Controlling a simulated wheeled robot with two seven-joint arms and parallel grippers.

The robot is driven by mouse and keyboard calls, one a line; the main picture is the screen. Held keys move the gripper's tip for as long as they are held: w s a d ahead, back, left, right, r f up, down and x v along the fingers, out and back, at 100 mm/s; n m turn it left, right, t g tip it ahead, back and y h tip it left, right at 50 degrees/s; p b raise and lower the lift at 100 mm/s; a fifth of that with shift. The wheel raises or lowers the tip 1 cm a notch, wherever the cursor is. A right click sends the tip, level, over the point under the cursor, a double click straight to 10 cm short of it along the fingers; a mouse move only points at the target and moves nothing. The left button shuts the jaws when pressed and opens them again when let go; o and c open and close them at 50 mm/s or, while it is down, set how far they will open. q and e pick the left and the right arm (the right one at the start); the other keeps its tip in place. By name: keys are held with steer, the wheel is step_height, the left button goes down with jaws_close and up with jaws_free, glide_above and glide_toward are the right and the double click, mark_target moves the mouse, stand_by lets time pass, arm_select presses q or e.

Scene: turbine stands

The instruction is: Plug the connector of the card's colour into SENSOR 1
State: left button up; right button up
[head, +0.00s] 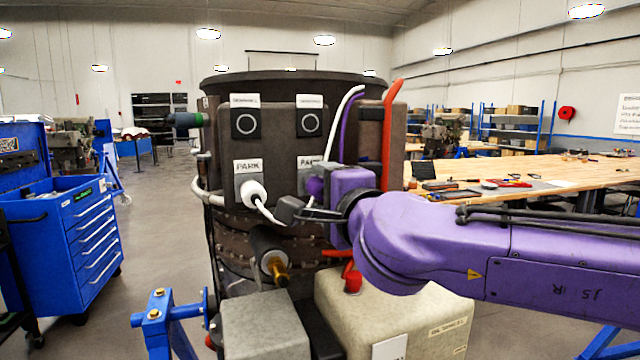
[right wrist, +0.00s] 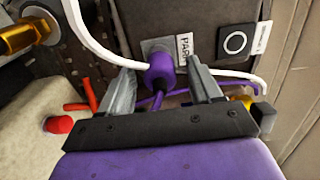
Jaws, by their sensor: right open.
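Two dark square sockets with ring faces, the left (head: 245,122) and the right (head: 310,122), sit high on the brown turbine casing and look empty. Their small labels are too blurred to read. A white connector (head: 254,193) is in the left PARK holder, with a white cable. A purple connector (head: 315,186) is in the right PARK holder, partly hidden by my right gripper (head: 308,206). In the right wrist view the purple connector (right wrist: 160,75) stands between the open fingers of my right gripper (right wrist: 158,85), with gaps visible. My left gripper is out of view. I cannot identify the card.
A red pipe (head: 390,130) runs up the casing's right side. A dark cylinder with a brass end (head: 277,270) juts out below the holders. A beige box (head: 400,320) with a red knob (head: 352,278) stands below my right arm. A blue tool cabinet (head: 75,235) is at left.

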steer(key=shift+w+a, duration=0.25)
steer(key=shift+w, duration=0.1)
stand_by(0.5)
steer(key=shift+c, duration=0.3)
jaws_close()
